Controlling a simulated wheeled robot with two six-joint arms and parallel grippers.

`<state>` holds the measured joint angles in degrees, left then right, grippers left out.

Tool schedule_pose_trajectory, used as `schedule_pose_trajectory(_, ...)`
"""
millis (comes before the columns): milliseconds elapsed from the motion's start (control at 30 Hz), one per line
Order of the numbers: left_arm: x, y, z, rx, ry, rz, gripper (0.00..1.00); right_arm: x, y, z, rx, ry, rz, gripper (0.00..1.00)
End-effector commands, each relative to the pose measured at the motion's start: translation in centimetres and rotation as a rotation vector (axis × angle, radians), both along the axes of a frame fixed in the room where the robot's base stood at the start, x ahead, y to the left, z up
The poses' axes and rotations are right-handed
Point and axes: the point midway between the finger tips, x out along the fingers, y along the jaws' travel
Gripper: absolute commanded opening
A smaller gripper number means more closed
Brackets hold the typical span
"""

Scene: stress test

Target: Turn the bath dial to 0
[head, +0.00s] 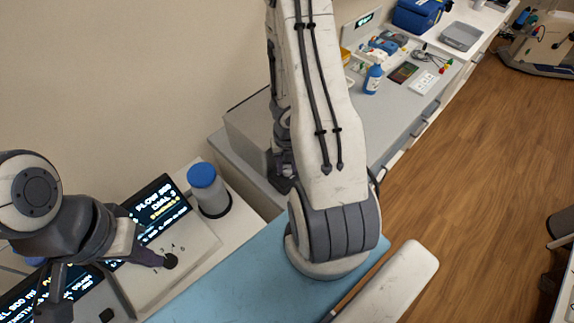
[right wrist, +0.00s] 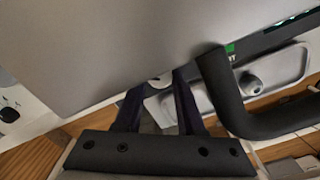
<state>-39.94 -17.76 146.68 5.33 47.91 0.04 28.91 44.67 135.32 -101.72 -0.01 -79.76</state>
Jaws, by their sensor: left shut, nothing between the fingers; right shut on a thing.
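The bath dial is a small dark knob (head: 171,261) on a pale control panel with printed numbers. The screen (head: 158,212) behind it reads a flow line and "DIAL 3". My left gripper (head: 150,258) is shut with nothing between its fingers. Its tip is right beside the knob at its left; I cannot tell whether they touch. In the head view my right arm fills the middle and its gripper is hidden. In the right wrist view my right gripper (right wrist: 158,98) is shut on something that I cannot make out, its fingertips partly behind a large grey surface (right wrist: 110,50).
A grey cylinder with a blue lid (head: 207,188) stands behind the dial panel. A second screen unit (head: 75,285) is at the lower left. A black curved bar (right wrist: 235,105) is beside my right fingers. A far bench (head: 390,115) carries a blue bottle (head: 372,79).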

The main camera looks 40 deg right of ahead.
Motion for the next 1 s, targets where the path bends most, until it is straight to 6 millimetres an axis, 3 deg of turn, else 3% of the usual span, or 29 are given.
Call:
schedule_pose_trajectory(633,0.00,0.00,-0.01,0.000,0.000,0.000,0.00,0.00,0.00,-0.02,0.000,0.000,0.052,0.00)
schedule_pose_trajectory(667,0.00,0.00,-0.01,0.000,0.000,0.000,0.00,0.00,0.00,-0.02,0.000,0.000,0.052,0.46)
schedule_pose_trajectory(700,0.00,0.00,-0.01,0.000,0.000,0.000,0.00,0.00,0.00,-0.02,0.000,0.000,0.052,0.51)
schedule_pose_trajectory(1000,0.00,0.00,0.05,0.000,0.000,0.000,0.00,0.00,0.00,0.05,0.000,0.000,0.050,0.51)
